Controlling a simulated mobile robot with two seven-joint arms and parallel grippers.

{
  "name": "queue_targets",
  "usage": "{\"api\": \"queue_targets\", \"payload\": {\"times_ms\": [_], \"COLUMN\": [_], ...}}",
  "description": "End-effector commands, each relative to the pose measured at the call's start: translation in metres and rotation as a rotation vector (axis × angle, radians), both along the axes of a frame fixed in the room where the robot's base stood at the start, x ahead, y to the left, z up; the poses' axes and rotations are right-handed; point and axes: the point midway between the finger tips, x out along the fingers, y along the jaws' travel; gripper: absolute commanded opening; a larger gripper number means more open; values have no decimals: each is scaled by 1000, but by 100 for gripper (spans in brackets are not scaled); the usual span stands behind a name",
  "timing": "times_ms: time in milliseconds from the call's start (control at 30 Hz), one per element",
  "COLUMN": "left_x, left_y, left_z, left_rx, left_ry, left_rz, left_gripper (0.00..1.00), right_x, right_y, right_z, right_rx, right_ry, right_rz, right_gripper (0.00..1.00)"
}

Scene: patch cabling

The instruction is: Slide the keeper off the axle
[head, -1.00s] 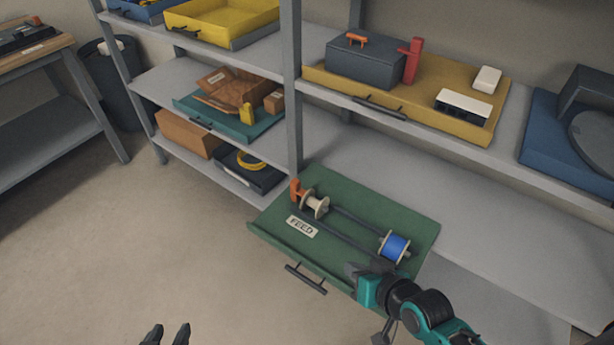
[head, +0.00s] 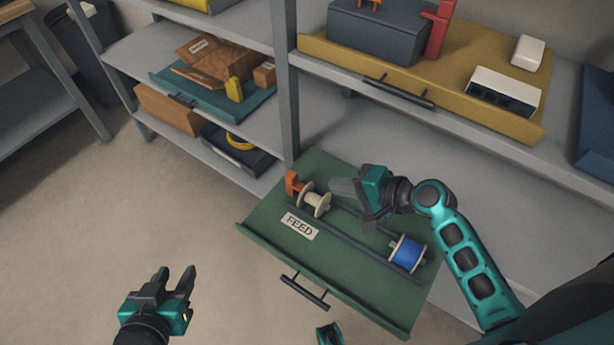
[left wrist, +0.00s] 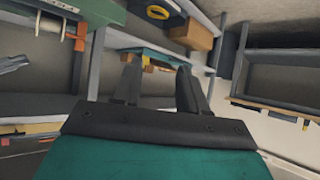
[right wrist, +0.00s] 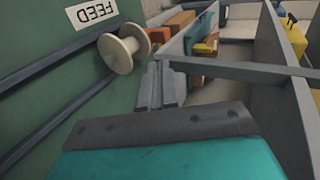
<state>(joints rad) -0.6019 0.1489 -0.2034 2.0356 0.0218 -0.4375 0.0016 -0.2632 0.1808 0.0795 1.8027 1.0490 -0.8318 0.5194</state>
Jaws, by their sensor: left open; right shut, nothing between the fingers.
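The orange keeper (head: 293,183) stands at the far left end of the rails on the green tray (head: 340,285), beside the pale, empty spool (head: 314,199). The keeper also shows in the left wrist view (left wrist: 80,32) and, partly behind the spool, in the right wrist view (right wrist: 158,35). The axle through the spool is mostly hidden. My right gripper (head: 335,187) is shut and empty, its tips just right of the pale spool and apart from the keeper. My left gripper (head: 178,278) is open and empty, over the floor left of the tray.
A blue-wound spool (head: 407,252) sits at the right end of the dark rails. A FEED label (head: 299,226) and a black handle (head: 304,292) mark the tray's front. A grey shelf post (head: 287,90) rises behind the keeper. The floor to the left is clear.

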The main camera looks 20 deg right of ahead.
Motion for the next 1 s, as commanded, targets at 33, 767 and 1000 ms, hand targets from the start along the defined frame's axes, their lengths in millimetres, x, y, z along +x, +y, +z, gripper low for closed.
{"api": "queue_targets", "payload": {"times_ms": [33, 767, 1000], "left_x": [0, 1, 7], "left_y": [0, -6, -7], "left_z": [0, -15, -9], "left_rx": [1, -11, -13], "left_ry": [0, 8, -10], "left_rz": [-1, -10, -11], "left_gripper": [43, 43, 43], "right_x": [0, 64, 69], "right_y": [0, 50, 53], "right_z": [0, -48, -50], "right_rx": [-1, -2, -4], "right_ry": [-1, -1, -2], "right_rz": [0, 0, 0], "right_gripper": [0, 0, 0]}}
